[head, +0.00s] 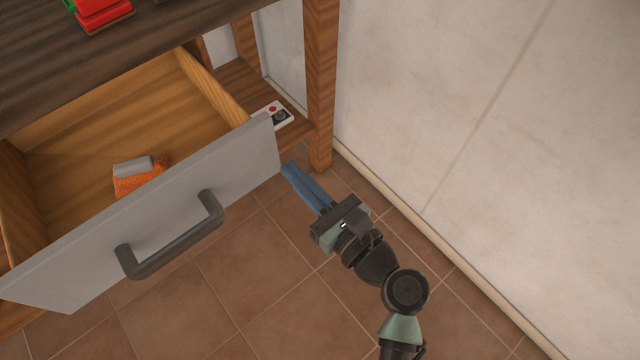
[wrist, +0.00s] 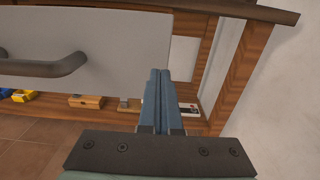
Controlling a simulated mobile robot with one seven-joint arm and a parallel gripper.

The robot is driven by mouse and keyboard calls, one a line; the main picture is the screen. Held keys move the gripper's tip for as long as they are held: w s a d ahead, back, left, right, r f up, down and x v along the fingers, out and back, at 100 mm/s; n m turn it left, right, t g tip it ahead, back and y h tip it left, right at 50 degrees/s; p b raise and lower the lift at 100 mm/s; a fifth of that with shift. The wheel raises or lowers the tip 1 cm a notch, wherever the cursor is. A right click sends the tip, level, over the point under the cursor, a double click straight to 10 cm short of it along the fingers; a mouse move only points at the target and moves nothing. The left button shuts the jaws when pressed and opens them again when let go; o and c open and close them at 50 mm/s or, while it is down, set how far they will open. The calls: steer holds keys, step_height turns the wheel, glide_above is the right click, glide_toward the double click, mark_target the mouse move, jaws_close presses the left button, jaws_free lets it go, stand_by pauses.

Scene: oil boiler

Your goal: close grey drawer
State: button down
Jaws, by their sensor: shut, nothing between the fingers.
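The grey drawer (head: 200,206) is pulled open under the dark wooden top, with its inside in view from above. Its front carries a dark bar handle (head: 175,243). In the wrist view, the drawer front (wrist: 95,45) and handle (wrist: 45,66) are at the left. My gripper (head: 288,170) is shut and empty, its blue fingers beside the right end of the drawer front. In the wrist view, the fingers (wrist: 158,75) overlap the right edge of the front. I cannot tell whether they touch it.
An orange item with a grey part (head: 140,178) lies inside the drawer. A small white device (head: 275,115) lies on the side shelf by a wooden leg (head: 321,85). A pale wall (head: 480,130) stands at the right. Tiled floor (head: 270,270) in front is clear.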

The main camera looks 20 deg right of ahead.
mark_target(271, 150)
steer(key=shift+x, duration=1.9)
